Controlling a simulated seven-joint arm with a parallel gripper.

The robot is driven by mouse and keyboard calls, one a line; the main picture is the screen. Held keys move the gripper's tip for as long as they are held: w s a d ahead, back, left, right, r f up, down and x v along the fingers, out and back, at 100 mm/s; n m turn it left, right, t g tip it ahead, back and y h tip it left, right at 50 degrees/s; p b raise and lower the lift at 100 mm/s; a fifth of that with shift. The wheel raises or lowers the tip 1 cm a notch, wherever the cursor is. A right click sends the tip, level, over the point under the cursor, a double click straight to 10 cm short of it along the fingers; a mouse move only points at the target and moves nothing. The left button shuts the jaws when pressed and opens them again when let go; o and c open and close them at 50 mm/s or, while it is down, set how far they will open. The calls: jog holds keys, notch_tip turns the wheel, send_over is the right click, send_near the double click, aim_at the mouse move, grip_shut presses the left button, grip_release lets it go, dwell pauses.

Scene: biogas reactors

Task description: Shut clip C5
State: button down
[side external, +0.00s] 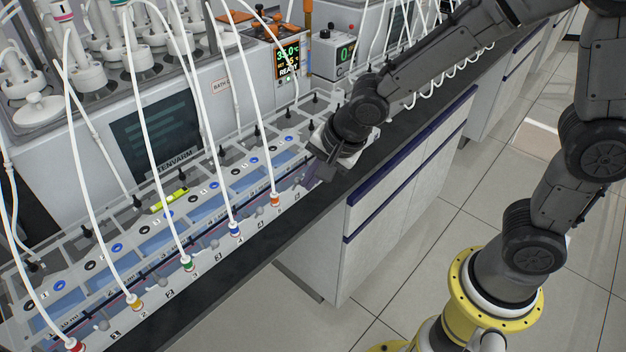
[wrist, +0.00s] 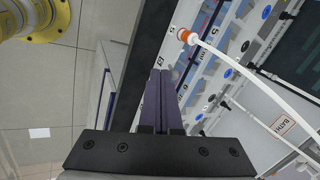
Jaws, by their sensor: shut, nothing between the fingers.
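The row of reactor cells (side external: 150,310) runs along the bench with numbered positions and coloured tube fittings. The orange fitting (side external: 275,199), fifth in the row, has a white tube rising from it; it also shows in the wrist view (wrist: 184,36). Small grey clip-like parts sit beside the fittings, but I cannot tell which is clip C5 or whether it is shut. My gripper (side external: 308,183) is at the right end of the row, right of the orange fitting. Its two purple fingers (wrist: 160,74) are together and empty, low over the panel's front edge.
White tubes arch over the row up to the bath unit (side external: 165,135). The dark bench edge (side external: 235,275) runs in front, with white cabinets (side external: 365,225) below. Open floor lies right of them.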

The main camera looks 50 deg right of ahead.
jog(key=shift+w+r, duration=0.1)
jog(key=shift+w, duration=0.05)
jog(key=shift+w+r+g, duration=0.15)
jog(key=shift+w+r, duration=0.15)
jog(key=shift+w, duration=0.3)
jog(key=shift+w+r+g, duration=0.15)
jog(key=shift+w+r, duration=0.15)
jog(key=shift+w, duration=0.25)
jog(key=shift+w+r+g, duration=0.1)
jog(key=shift+w+g, duration=0.55)
jog(key=shift+g, duration=0.55)
jog(key=shift+r, duration=0.15)
jog(key=shift+r, duration=0.65)
